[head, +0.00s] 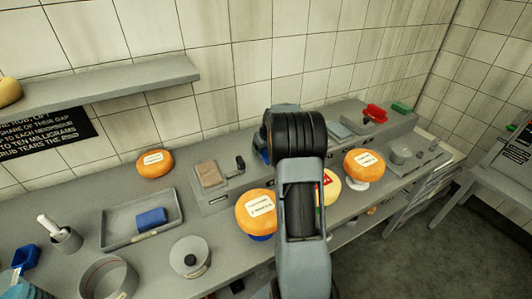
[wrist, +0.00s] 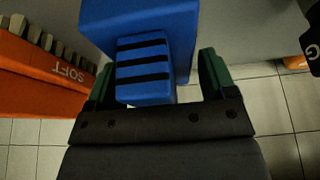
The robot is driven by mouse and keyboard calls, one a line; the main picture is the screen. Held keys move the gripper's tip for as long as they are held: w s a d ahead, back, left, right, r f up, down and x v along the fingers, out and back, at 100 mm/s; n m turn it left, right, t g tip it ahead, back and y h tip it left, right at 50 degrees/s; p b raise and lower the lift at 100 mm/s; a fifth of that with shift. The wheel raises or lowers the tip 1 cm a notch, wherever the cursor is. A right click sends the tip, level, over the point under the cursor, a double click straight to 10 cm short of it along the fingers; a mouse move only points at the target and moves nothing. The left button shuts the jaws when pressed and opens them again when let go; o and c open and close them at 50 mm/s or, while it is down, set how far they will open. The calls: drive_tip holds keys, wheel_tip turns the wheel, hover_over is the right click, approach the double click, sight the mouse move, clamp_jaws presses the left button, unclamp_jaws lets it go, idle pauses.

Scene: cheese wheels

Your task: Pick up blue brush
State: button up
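In the wrist view a blue item, which I take for the blue brush (wrist: 180,20), fills the upper middle. Its narrower grip with black stripes (wrist: 145,68) reaches down between the two green fingers of my gripper (wrist: 158,78). The fingers are apart, with a gap showing on the right side of the grip; contact on the left is unclear. No bristles of the blue item show. In the head view my arm hides my gripper, and only a small blue patch (head: 262,153) shows beside the black wrist.
An orange item marked SOFT (wrist: 45,75) with a toothed edge is close on the left in the wrist view. A dark lettered piece (wrist: 312,38) is at the right. On the counter are orange cheese wheels (head: 155,163), a tray (head: 112,228) with a blue block (head: 152,218), and a lidded pot (head: 190,258).

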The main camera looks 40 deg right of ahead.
sight(263, 156)
drive_tip(key=c, duration=0.8)
drive_tip(key=shift+r+p, duration=0.4)
drive_tip(key=shift+p, duration=0.25)
wheel_tip(263, 156, up, 3)
drive_tip(key=shift+f+b, duration=0.15)
drive_tip(key=shift+b, duration=0.45)
drive_tip(key=s+a+r, duration=0.1)
drive_tip(key=s+a+r+b, duration=0.1)
drive_tip(key=r, duration=0.1)
drive_tip(key=s+a+r+b, duration=0.1)
drive_tip(key=r, duration=0.1)
drive_tip(key=shift+s+a+r, duration=0.1)
drive_tip(key=shift+a+r, duration=0.05)
drive_tip(key=s+a+r+b, duration=0.1)
drive_tip(key=s+a, duration=0.1)
drive_tip(key=s+a+r, duration=0.2)
drive_tip(key=s+a+r+b, duration=0.1)
drive_tip(key=s+a, duration=0.1)
drive_tip(key=shift+s+a+r+b, duration=0.3)
drive_tip(key=shift+s+r+b, duration=0.05)
drive_tip(key=shift+s, duration=0.05)
